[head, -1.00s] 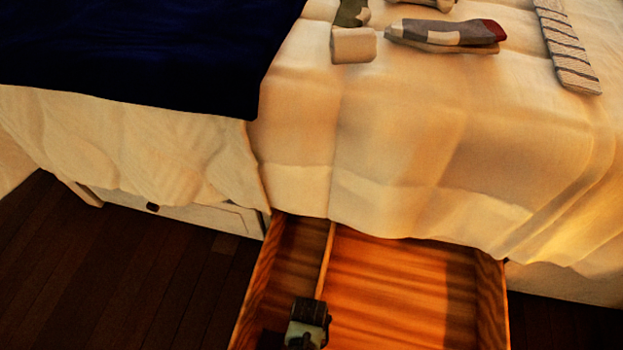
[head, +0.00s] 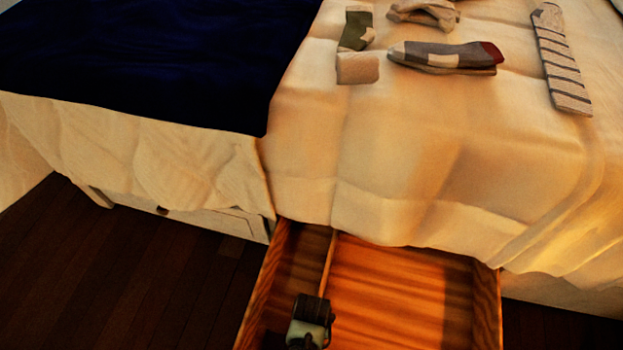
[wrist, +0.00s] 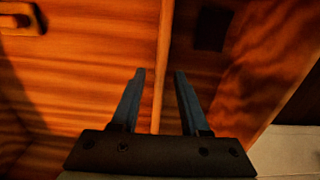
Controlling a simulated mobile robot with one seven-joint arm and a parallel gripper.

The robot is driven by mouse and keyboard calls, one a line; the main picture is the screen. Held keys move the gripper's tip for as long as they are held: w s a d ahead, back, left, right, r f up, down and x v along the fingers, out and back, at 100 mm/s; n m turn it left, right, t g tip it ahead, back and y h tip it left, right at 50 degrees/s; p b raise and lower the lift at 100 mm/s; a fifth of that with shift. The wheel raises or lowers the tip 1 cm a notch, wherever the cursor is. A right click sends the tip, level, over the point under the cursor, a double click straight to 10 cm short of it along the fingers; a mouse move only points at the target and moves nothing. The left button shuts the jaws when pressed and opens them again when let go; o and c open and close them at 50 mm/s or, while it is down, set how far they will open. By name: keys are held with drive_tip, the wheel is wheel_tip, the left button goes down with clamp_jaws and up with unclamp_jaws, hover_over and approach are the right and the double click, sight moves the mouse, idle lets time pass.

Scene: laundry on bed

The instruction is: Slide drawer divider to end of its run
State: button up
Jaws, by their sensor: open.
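The open wooden drawer (head: 486,300) juts out from under the bed. Its thin wooden divider (head: 329,262) stands near the left side and runs from back to front. In the wrist view the divider (wrist: 163,50) passes down between the two fingers of my gripper (wrist: 159,76), which is open. One finger is on each side of it, with a gap visible on both sides. In the head view my gripper's body (head: 310,312) is over the front part of the divider and hides it there; the fingertips are not visible in that view.
Several socks lie on the bed, among them a grey sock with a red end (head: 448,56) and a striped one (head: 561,62). A dark blue blanket (head: 140,60) covers the left of the bed.

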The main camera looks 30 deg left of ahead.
wheel_tip(320, 180, up, 7)
drive_tip(key=p, duration=0.3)
drive_tip(key=shift+r+p, duration=0.1)
drive_tip(key=shift+p, duration=0.25)
